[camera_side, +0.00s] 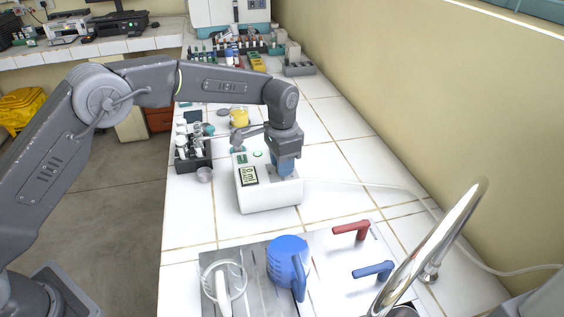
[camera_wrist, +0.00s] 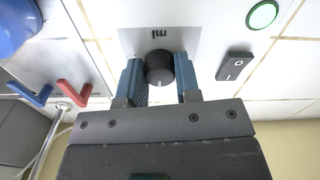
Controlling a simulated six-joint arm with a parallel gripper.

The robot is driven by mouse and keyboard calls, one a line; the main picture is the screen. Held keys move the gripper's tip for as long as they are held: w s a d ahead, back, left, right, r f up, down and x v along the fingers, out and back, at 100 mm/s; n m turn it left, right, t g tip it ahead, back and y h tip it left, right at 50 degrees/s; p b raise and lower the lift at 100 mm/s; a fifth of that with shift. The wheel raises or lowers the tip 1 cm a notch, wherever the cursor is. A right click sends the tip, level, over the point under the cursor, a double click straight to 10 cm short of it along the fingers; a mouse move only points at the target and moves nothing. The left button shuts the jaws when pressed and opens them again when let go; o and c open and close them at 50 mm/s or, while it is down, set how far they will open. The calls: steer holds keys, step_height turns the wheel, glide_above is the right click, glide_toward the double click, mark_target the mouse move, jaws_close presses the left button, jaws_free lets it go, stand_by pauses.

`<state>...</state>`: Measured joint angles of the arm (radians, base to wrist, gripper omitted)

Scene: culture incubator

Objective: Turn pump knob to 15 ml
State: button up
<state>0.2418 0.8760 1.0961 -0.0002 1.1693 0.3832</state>
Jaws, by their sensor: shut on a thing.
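The pump (camera_side: 270,197) is a white box on the tiled bench. Its small display (camera_side: 249,176) shows dark digits too small to read surely. The black round pump knob (camera_wrist: 159,69) stands on a grey plate marked "ml" (camera_wrist: 159,33). My gripper (camera_side: 283,167) points down onto the pump. In the wrist view, the blue fingers of my gripper (camera_wrist: 159,75) are shut on the knob, one on each side. The knob is hidden in the side view.
A black rocker switch (camera_wrist: 235,66) is beside the knob. A blue jug (camera_side: 288,262) stands in front of the pump, near red (camera_side: 352,230) and blue (camera_side: 373,270) tap handles and a metal faucet (camera_side: 440,235). A dark bottle rack (camera_side: 193,155) is left of the pump.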

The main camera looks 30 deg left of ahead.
steer(key=m, duration=0.4)
steer(key=shift+m, duration=0.3)
steer(key=m, duration=0.4)
steer(key=shift+m, duration=0.4)
steer(key=shift+r, duration=0.1)
steer(key=o, duration=0.9)
steer(key=shift+r, duration=6.85)
